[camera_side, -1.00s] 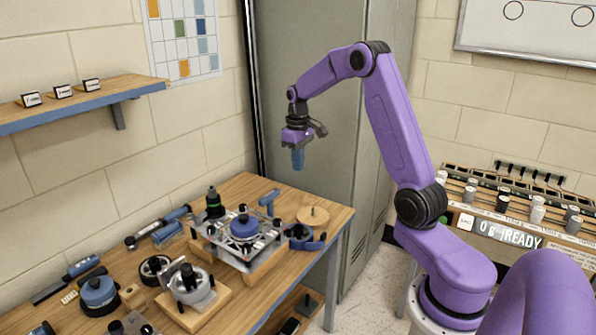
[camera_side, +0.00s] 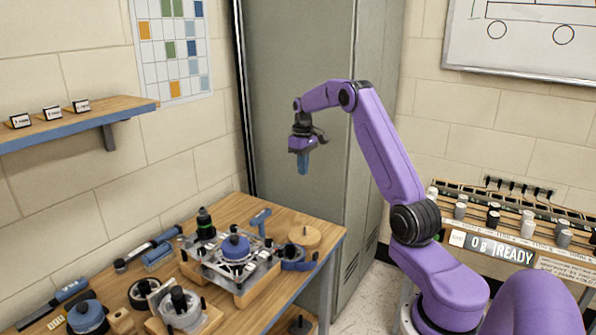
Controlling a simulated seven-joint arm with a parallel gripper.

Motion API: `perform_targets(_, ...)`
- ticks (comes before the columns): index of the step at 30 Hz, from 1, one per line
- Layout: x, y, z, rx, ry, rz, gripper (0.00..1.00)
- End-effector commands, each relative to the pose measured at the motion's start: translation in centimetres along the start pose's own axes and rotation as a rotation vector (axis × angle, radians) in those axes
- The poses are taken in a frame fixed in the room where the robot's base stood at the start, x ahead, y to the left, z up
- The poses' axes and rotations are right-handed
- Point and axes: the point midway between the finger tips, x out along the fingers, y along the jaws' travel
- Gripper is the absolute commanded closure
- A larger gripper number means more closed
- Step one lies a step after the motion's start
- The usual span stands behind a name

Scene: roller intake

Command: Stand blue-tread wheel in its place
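My gripper (camera_side: 302,165) hangs in the air in front of the grey locker, above and to the right of the bench. A narrow blue piece points down from its purple body; I cannot tell whether this is its fingers or something held. A blue round piece (camera_side: 236,250) sits on a metal plate fixture (camera_side: 215,268) on the bench. Another blue round piece (camera_side: 86,317) lies at the lower left. I cannot tell which blue piece, if either, is the blue-tread wheel. My gripper touches nothing on the bench.
The wooden bench (camera_side: 318,240) also holds a dark-rimmed ring (camera_side: 141,291), a grey cylinder on a wood base (camera_side: 181,312), a wooden disc (camera_side: 304,236), and blue-handled tools. A shelf (camera_side: 75,125) juts from the left wall. A rack with a display (camera_side: 492,247) stands at right.

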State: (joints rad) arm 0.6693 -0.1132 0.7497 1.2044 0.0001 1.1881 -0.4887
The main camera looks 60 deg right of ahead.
Motion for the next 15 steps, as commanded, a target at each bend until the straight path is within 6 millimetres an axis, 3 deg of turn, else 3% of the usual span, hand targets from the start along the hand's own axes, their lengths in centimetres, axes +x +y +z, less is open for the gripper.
perform_targets(5,0.0,1.2,0.0,0.009,0.0,0.0,1.0)
perform_targets(15,3.3,1.2,0.0,0.008,-0.003,-0.001,1.0)
